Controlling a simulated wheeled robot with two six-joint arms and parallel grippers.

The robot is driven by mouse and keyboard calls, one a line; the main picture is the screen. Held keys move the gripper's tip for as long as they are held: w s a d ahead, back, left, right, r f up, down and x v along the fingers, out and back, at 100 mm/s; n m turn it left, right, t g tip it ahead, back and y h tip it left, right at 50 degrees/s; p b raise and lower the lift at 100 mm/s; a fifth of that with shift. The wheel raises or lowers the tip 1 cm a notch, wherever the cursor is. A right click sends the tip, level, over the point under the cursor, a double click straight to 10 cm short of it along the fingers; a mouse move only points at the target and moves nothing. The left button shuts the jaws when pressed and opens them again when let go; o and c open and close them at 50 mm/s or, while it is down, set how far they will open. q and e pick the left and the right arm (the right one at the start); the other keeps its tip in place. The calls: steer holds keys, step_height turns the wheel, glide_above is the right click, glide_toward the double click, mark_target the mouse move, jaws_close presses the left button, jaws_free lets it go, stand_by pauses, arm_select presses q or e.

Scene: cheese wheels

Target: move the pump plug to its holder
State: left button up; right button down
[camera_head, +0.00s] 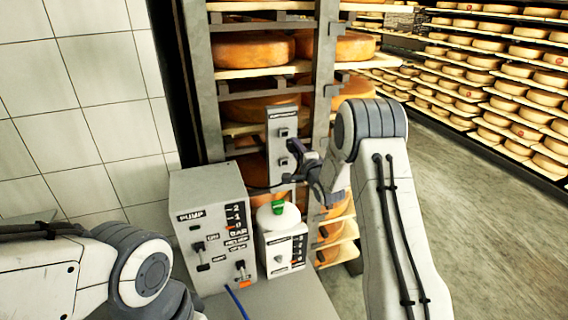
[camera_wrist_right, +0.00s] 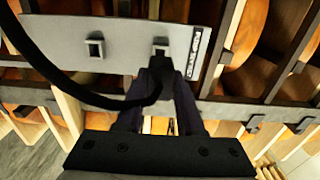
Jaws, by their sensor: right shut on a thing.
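The holder (camera_head: 282,118) is an upright grey plate with a label and square sockets, fixed at the front of a cheese rack. In the right wrist view the holder (camera_wrist_right: 128,40) shows two square sockets; the left one is empty. My right gripper (camera_head: 298,162) is close to the plate, shut on the black pump plug (camera_wrist_right: 158,90). The fingers point at the socket beside the label. They mostly hide the plug's front, so I cannot tell whether it touches the socket. A black cable (camera_wrist_right: 48,72) curves left from the plug. My left gripper is out of view.
The grey pump box (camera_head: 205,220) with switches stands below left of the holder on a grey top. Beside it is a smaller white box (camera_head: 285,248) with a white round vessel and green cap (camera_head: 278,207). Cheese wheels (camera_head: 252,50) fill the rack behind. The floor at right is clear.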

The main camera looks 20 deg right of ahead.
steer(key=shift+s, duration=0.55)
